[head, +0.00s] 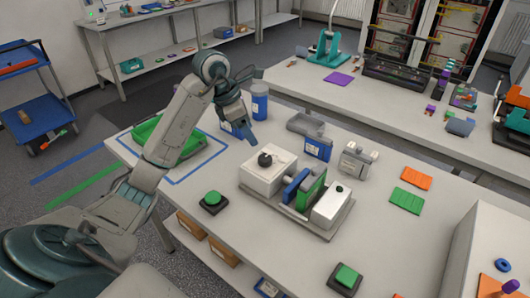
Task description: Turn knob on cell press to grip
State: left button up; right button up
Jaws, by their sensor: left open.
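The cell press (329,212) stands on a grey base plate in the middle of the near table. It has two white blocks with a blue plate (295,186) and a green plate (311,190) upright between them. A black knob (265,160) sits on top of its left, larger white block. A small dark knob sits on the right block. My left gripper (240,131) is open, pointing down, behind and to the left of the black knob, apart from it. Nothing shows between its fingers. My right gripper is not in view.
A green button box (213,199) lies left of the press, another (346,277) in front. A green tray (168,142) is at the left. Blue containers (318,147) and a grey device (356,160) stand behind. Orange (418,178) and green mats lie right.

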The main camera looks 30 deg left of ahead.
aim_at(264, 158)
pick_arm(q)
jog(key=p+x, duration=0.1)
jog(key=x, duration=0.8)
jog(key=shift+d+f+p, duration=0.1)
jog(key=shift+d+p, duration=0.05)
jog(key=shift+p, duration=0.25)
jog(key=shift+w+d+f, duration=0.1)
jog(key=shift+w+f, duration=0.1)
jog(key=shift+f, duration=0.45)
jog(key=c, duration=1)
